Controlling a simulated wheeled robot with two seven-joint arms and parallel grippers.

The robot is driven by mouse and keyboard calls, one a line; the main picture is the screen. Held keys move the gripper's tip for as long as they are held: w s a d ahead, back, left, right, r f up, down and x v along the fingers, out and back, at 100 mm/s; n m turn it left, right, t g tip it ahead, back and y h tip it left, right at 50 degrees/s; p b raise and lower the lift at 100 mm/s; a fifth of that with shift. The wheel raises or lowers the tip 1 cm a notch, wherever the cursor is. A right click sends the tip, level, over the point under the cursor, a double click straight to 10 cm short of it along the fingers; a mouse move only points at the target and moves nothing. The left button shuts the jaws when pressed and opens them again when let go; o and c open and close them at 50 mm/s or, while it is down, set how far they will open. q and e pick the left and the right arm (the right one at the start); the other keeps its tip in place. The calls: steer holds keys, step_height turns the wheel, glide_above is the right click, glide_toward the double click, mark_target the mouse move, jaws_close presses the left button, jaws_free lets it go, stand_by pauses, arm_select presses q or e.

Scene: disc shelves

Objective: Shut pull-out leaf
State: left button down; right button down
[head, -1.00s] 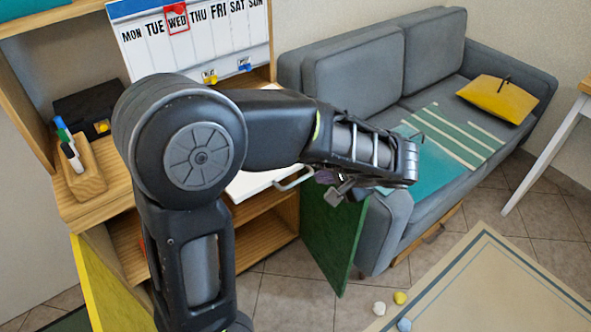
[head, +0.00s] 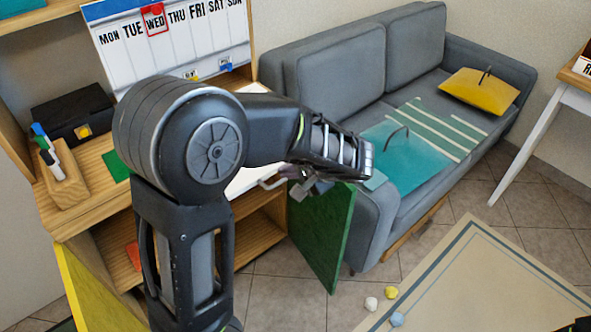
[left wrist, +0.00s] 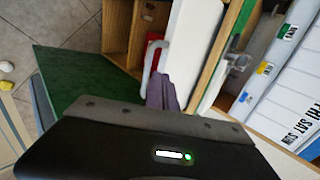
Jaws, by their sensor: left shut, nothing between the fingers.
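The pull-out leaf (head: 245,180) is a white board sticking out from the wooden shelf unit, partly hidden behind my left arm in the head view. Its pale bar handle (head: 271,183) is on its front edge. The leaf (left wrist: 190,50) and handle (left wrist: 150,62) also show in the left wrist view. My left gripper (head: 299,191) is shut and empty, just in front of the handle; its fingers show close by it in the left wrist view (left wrist: 162,92). I cannot tell whether they touch.
A green door (head: 325,240) stands open below and right of the leaf; a yellow door (head: 88,290) is open at left. A pen holder (head: 62,183) and black box (head: 75,112) sit on the shelf unit. A grey sofa (head: 335,60) is at right.

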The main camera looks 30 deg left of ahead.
mark_target(274, 173)
arm_select(q)
steer(key=shift+x, duration=1.8)
steer(key=w+a+b, duration=0.1)
steer(key=a, duration=0.2)
steer(key=w+a, duration=0.1)
steer(key=a, duration=0.3)
steer(key=w+a+b, duration=0.1)
steer(key=a, duration=0.3)
steer(key=shift+w+a+f+b, duration=0.1)
steer(key=shift+w+a+b, duration=0.05)
steer(key=shift+a+b, duration=0.15)
steer(key=shift+w+a, duration=0.15)
steer(key=shift+a, duration=0.1)
